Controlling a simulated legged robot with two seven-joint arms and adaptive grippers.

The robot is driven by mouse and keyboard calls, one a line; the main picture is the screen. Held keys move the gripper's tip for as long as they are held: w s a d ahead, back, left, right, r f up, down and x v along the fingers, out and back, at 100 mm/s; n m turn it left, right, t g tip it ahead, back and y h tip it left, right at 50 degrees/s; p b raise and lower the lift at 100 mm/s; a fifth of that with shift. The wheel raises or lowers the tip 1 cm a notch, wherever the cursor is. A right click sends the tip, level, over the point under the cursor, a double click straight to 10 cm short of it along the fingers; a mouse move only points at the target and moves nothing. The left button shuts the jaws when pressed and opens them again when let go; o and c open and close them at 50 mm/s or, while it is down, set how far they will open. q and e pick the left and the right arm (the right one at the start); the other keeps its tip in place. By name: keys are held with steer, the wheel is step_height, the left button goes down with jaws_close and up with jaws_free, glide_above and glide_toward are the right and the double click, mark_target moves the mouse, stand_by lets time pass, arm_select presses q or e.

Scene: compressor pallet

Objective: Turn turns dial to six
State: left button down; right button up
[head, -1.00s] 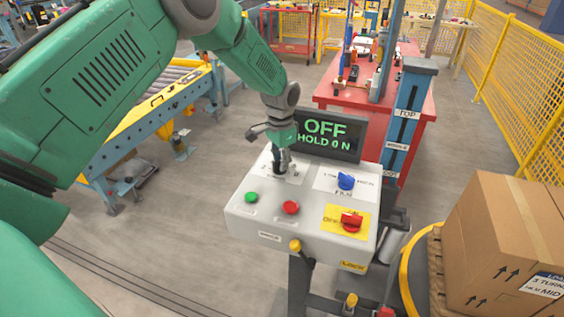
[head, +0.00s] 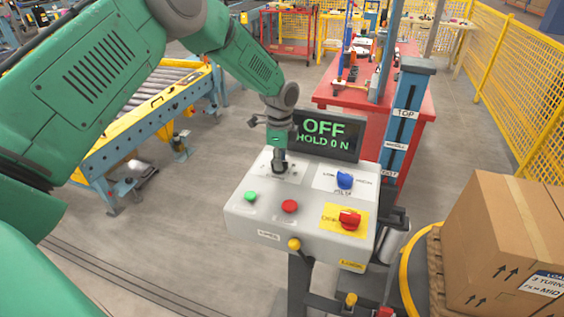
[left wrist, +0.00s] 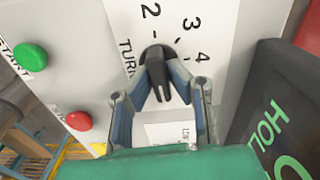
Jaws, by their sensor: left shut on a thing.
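The turns dial is a black knob (left wrist: 158,72) on a white label plate of the grey control box (head: 250,219). Numbers 2, 3 and 4 show around it in the left wrist view; other numbers are hidden, and I cannot tell which one it points at. My left gripper (left wrist: 162,98) is shut on the dial from above, one finger on each side of it. In the head view the left gripper (head: 279,164) covers most of the dial at the box's back left. My right gripper is not in view.
A screen (head: 326,133) reading "OFF" and "HOLD 0 N" stands behind the box. The box also has a green button (head: 250,197), a red button (head: 289,206), a blue knob (head: 344,180) and a red switch (head: 349,219) on yellow. A carton (head: 505,240) stands at right.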

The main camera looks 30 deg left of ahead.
arm_select(q)
steer(key=shift+w+a+r+m, duration=0.1)
steer(key=shift+a+r+m, duration=0.15)
steer(key=shift+m, duration=0.25)
steer(key=c, duration=1.5)
jaws_free()
steer(key=shift+c, duration=0.2)
steer(key=shift+a+f, duration=0.15)
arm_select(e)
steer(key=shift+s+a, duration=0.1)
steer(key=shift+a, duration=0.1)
arm_select(q)
steer(key=shift+a, duration=0.1)
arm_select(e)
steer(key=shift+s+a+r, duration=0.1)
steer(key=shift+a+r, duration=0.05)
arm_select(q)
step_height(320, 180, up, 12)
steer(key=shift+a+f, duration=0.15)
steer(key=shift+d, duration=0.2)
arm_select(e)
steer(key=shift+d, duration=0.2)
